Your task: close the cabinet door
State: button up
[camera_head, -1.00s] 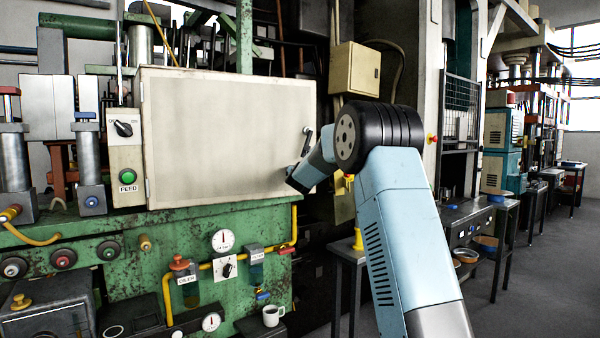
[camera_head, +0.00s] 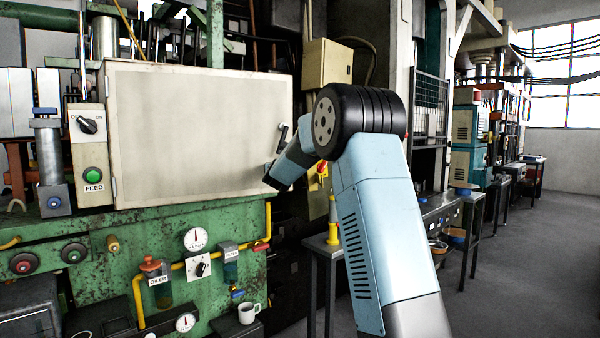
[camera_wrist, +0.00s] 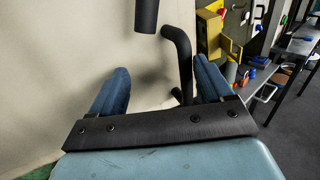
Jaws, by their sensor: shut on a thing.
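The cabinet door (camera_head: 195,130) is a large cream panel on the green machine, with hinges along its left edge. It also fills the left of the wrist view (camera_wrist: 60,60). Whether a gap stands at its edge I cannot tell. Its black handle (camera_head: 283,136) is near the right edge; in the wrist view the bent handle bar (camera_wrist: 184,62) passes between my blue fingers, closer to the right one.
A switch box (camera_head: 90,150) with a green FEED button stands left of the door. A cream wall box (camera_head: 328,64) hangs to the right, behind my arm. A dark table (camera_head: 325,247) with a yellow item is behind my arm. Open floor (camera_head: 520,260) lies at the right.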

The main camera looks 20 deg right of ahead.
jog(key=shift+v, duration=1.15)
jog(key=c, duration=0.3)
jog(key=shift+s+d+r, duration=0.15)
jog(key=shift+s+d, duration=0.05)
jog(key=shift+s, duration=0.35)
jog(key=shift+c, duration=0.2)
jog(key=s+d, duration=0.4)
jog(key=s, duration=0.5)
jog(key=shift+s+d, duration=0.25)
jog(key=shift+s, duration=0.05)
jog(key=shift+c, duration=0.4)
